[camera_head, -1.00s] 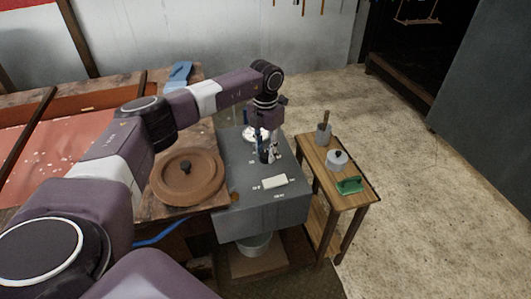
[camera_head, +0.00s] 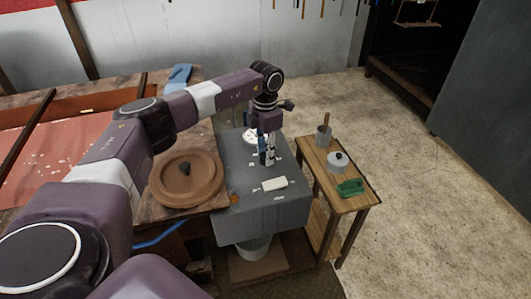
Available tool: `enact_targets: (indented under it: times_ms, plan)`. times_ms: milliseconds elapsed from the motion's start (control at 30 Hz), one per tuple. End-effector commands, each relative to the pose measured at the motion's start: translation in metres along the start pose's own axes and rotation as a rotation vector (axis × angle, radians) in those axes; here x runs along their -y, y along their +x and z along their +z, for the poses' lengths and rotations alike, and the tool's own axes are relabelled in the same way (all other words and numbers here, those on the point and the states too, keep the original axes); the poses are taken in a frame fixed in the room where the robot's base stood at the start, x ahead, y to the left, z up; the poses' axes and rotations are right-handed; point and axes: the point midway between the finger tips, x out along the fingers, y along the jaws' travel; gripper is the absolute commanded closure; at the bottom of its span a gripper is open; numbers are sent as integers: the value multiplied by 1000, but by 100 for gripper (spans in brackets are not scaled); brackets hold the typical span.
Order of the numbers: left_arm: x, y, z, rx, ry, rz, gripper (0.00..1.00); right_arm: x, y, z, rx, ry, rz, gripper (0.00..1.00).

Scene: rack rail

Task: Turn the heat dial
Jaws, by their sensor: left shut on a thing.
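The grey box-shaped unit (camera_head: 235,178) stands beside the wooden table, with small white markings on its top. My left gripper (camera_head: 267,160) points straight down at the top of this unit, behind the pale bar. It is shut on the heat dial, which its fingers mostly hide. I cannot make out the dial's pointer or setting. My right gripper is not in view.
A pale bar (camera_head: 275,184) and a white round piece (camera_head: 250,135) are on the unit's top. The wooden side table (camera_head: 345,204) at right holds a lidded pot (camera_head: 337,163), a cup (camera_head: 323,137) and a green-handled tool (camera_head: 350,188).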

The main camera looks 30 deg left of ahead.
Motion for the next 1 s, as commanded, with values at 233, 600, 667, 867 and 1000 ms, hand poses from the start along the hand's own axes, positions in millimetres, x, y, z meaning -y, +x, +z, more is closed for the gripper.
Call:
enact_targets:
  times_ms: [233,600,667,867,1000]
  plan:
    - [0,-1,0,1,-2,1,58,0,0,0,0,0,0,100]
    - [0,-3,0,1,-2,0,53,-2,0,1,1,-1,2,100]
    - [0,-9,0,2,-1,1,53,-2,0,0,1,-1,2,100]
    - [-1,-46,1,5,-2,1,53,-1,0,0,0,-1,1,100]
    - [-1,-77,1,5,-1,2,53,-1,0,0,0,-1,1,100]
